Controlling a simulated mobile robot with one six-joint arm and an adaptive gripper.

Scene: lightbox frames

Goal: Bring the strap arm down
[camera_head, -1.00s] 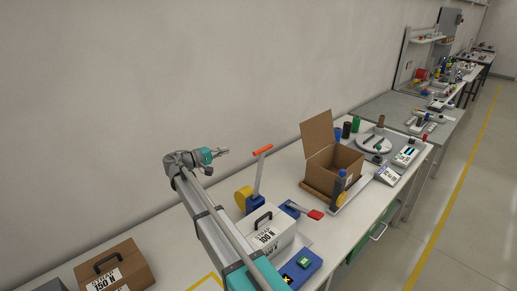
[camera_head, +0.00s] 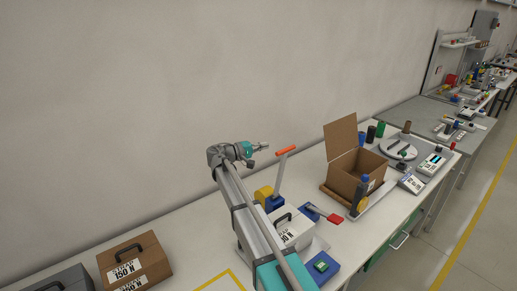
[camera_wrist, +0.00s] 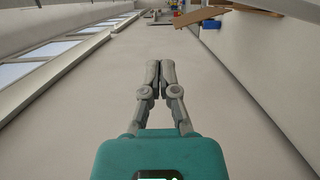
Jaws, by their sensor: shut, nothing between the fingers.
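The strap arm (camera_head: 281,172) is a pale lever with an orange grip (camera_head: 286,150) at its top. It stands raised, leaning slightly right, from a blue base with a yellow part (camera_head: 264,193). A carry case (camera_head: 293,230) labelled with a weight sits beside this base. My gripper (camera_head: 266,147) is in the air above the bench, just left of the orange grip in the picture and apart from it. In the wrist view my gripper (camera_wrist: 160,64) has its fingers together, with nothing held. The strap arm is not clearly made out in the wrist view.
A red-handled lever (camera_head: 329,215) lies low right of the case. An open cardboard box (camera_head: 355,172) and a dark bottle (camera_head: 360,194) stand further right. A brown case (camera_head: 135,265) is at left. The wall (camera_head: 130,120) runs behind the bench.

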